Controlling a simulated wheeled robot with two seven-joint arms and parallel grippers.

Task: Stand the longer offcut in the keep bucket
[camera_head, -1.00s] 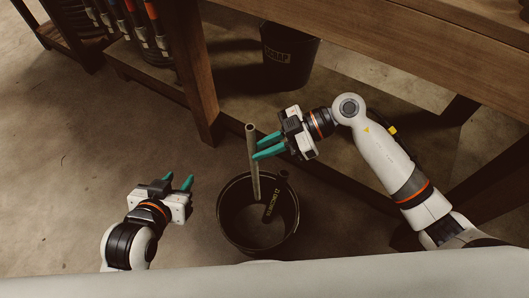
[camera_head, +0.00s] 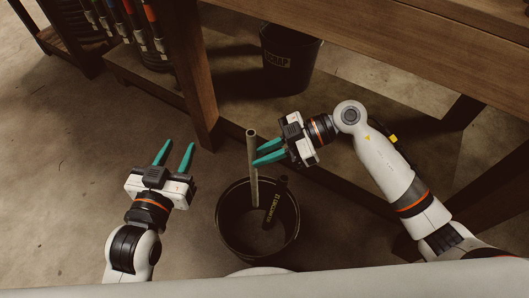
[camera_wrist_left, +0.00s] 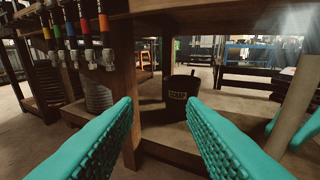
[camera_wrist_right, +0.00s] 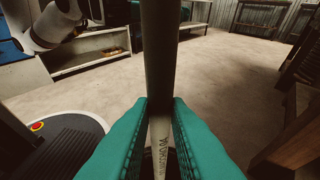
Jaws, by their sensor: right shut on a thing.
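The longer offcut, a grey-brown tube (camera_head: 253,170), stands nearly upright with its lower end inside the outline of the black keep bucket (camera_head: 228,232). Whether it touches the bucket floor I cannot tell. My right gripper (camera_head: 257,154) is shut on the tube above the bucket's rim; the tube also shows between the teal fingers in the right wrist view (camera_wrist_right: 160,60). A shorter dark piece (camera_head: 276,201) with pale lettering leans inside the bucket. My left gripper (camera_head: 175,148) is open and empty, left of the bucket; its spread fingers show in the left wrist view (camera_wrist_left: 163,120).
A black bucket marked SCRAP (camera_head: 288,62) stands behind, under the wooden bench (camera_head: 400,50). A bench leg (camera_head: 195,85) rises behind the keep bucket. Hoses with coloured bands (camera_head: 135,30) hang at upper left. The floor at left is clear.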

